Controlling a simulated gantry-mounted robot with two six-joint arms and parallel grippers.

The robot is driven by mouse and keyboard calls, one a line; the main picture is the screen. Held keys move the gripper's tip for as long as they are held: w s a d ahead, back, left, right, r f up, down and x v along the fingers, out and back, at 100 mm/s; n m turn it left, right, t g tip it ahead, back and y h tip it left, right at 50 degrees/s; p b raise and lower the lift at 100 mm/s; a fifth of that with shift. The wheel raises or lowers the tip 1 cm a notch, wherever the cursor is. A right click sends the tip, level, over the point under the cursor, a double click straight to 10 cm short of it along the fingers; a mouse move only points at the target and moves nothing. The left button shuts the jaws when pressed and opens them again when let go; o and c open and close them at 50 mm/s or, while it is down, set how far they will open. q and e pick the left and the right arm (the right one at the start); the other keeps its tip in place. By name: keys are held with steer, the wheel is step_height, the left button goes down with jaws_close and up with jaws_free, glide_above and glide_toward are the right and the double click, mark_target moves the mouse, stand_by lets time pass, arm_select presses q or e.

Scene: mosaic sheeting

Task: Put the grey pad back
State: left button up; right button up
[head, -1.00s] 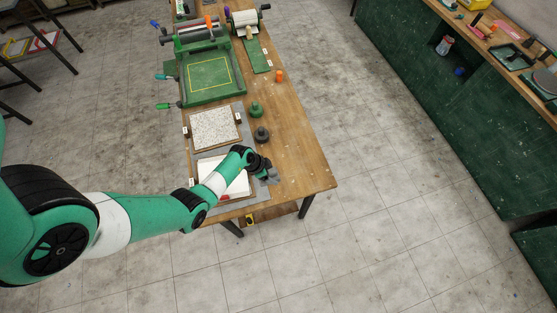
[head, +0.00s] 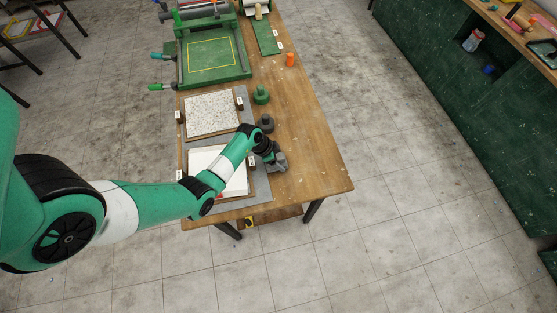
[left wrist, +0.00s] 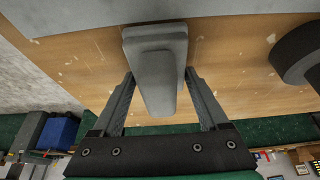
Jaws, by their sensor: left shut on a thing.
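The grey pad (head: 279,163) is at the right edge of the grey mat, near the front of the bench. My left gripper (head: 271,157) is over it, arm reaching in from the left. In the left wrist view the grey pad (left wrist: 155,65) shows as a grey block between the two fingers of my left gripper (left wrist: 160,85), which is shut on it. Whether the pad touches the bench or is slightly raised is hard to tell. My right gripper is not in view.
A dark round-based tool (head: 266,123) and a green one (head: 261,95) stand just behind the pad. A white sheet in a frame (head: 205,160) and a speckled panel (head: 210,114) lie to the left. The wooden bench top (head: 315,150) is clear to the right.

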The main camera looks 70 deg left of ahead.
arm_select(q)
steer(key=shift+f, duration=0.15)
steer(key=o, duration=1.3)
steer(key=shift+o, duration=0.2)
steer(key=p+v, duration=0.5)
steer(key=v, duration=0.6)
steer(key=shift+r, duration=0.25)
steer(key=shift+s+r, duration=0.15)
steer(key=shift+r, duration=0.2)
